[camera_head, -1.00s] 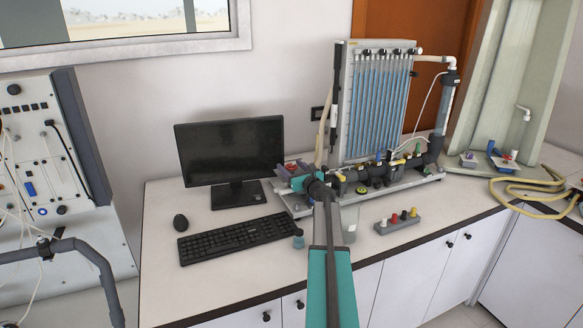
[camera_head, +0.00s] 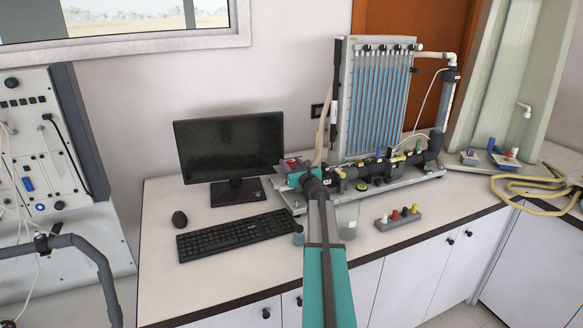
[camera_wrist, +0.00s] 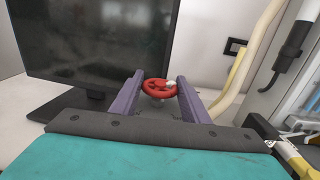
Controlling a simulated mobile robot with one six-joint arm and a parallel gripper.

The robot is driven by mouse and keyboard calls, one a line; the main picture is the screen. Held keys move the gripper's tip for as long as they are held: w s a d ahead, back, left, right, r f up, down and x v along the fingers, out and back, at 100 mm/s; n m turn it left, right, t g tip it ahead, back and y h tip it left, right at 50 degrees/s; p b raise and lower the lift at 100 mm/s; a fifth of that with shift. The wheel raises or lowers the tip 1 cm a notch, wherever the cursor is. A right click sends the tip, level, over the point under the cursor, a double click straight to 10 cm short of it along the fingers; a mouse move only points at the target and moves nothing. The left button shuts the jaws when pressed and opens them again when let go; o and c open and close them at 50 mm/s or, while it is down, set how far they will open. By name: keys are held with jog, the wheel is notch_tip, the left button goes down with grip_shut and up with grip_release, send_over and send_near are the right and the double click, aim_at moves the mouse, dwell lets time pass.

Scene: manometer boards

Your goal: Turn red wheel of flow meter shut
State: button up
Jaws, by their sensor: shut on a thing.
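The red wheel (camera_wrist: 159,89) is a small spoked handwheel with a pale hub, between the two purple fingers of my gripper (camera_wrist: 159,82) in the wrist view. My gripper is shut on it, one finger at each side of the rim. In the head view the red wheel (camera_head: 292,161) shows as a small red patch at the left end of the bench rig, just beyond my teal gripper (camera_head: 298,173). The wheel's stem and the finger contacts are mostly hidden.
A black monitor (camera_head: 230,147) stands close to the left of the wheel, with a keyboard (camera_head: 237,234) in front. The manometer board (camera_head: 345,100) with blue tubes rises at the right. A small block with coloured knobs (camera_head: 397,218) sits on the bench's front right.

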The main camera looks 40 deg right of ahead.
jog(key=shift+f+h+b, duration=0.1)
jog(key=shift+h+b, duration=0.2)
jog(key=shift+b, duration=0.05)
jog(key=m+g+h+b, duration=0.4)
jog(key=h+b, duration=0.1)
jog(key=shift+w+m+h+b, duration=0.1)
jog(key=shift+m+h+b, duration=0.2)
jog(key=shift+m, duration=0.1)
jog(key=shift+w+r+m+g+h+b, duration=0.15)
jog(key=shift+m+g+h+b, duration=0.6)
jog(key=shift+m+g+h, duration=0.7)
jog(key=shift+r+m+g+h+b, duration=0.1)
jog(key=shift+m+g+h+b, duration=0.75)
jog(key=shift+g, duration=1.1)
jog(key=shift+d+r+m+g, duration=0.1)
jog(key=shift+m+g, duration=2.1)
jog(key=shift+g, duration=0.9)
jog(key=shift+m+g+p, duration=0.5)
jog(key=shift+m+g, duration=0.3)
jog(key=shift+g, duration=0.4)
jog(key=shift+m+g, duration=0.3)
jog(key=shift+g, duration=0.2)
jog(key=o, duration=1)
jog(key=shift+o, duration=0.3)
jog(key=shift+f, duration=0.2)
